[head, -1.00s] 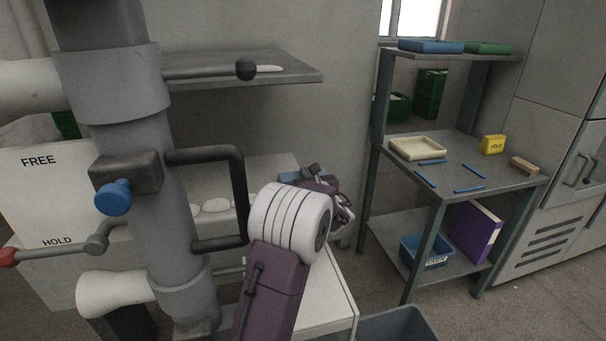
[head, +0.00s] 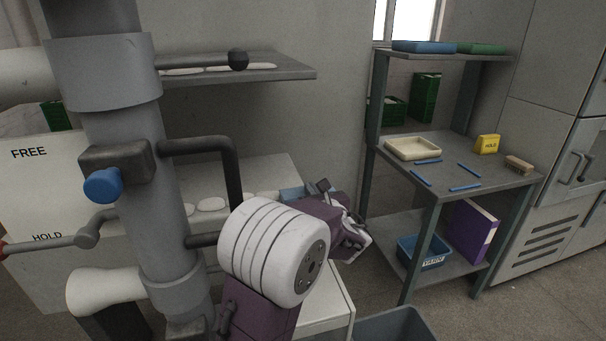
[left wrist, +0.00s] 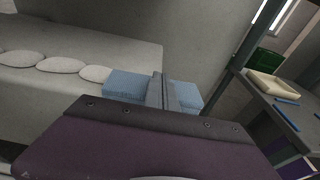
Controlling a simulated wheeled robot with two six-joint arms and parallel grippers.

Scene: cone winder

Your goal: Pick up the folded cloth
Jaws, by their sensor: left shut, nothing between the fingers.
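The folded cloth is light blue and lies at the right end of the white ledge. In the head view only a small part of the cloth (head: 290,194) shows past my left arm. In the left wrist view the cloth (left wrist: 126,84) shows on both sides of my left gripper's fingers (left wrist: 161,92), which are shut together and empty in front of it. I cannot tell whether they touch it. In the head view my left gripper (head: 323,186) is at the cloth's right side, partly hidden by my purple and white arm. My right gripper is not in view.
Several white oval pieces (left wrist: 60,65) line the ledge (head: 265,170) left of the cloth. A grey column (head: 140,160) with a black handle stands at left. A metal rack (head: 480,184) at right holds a cream tray (head: 412,149), a yellow HOLD block (head: 487,144) and a brush (head: 519,164).

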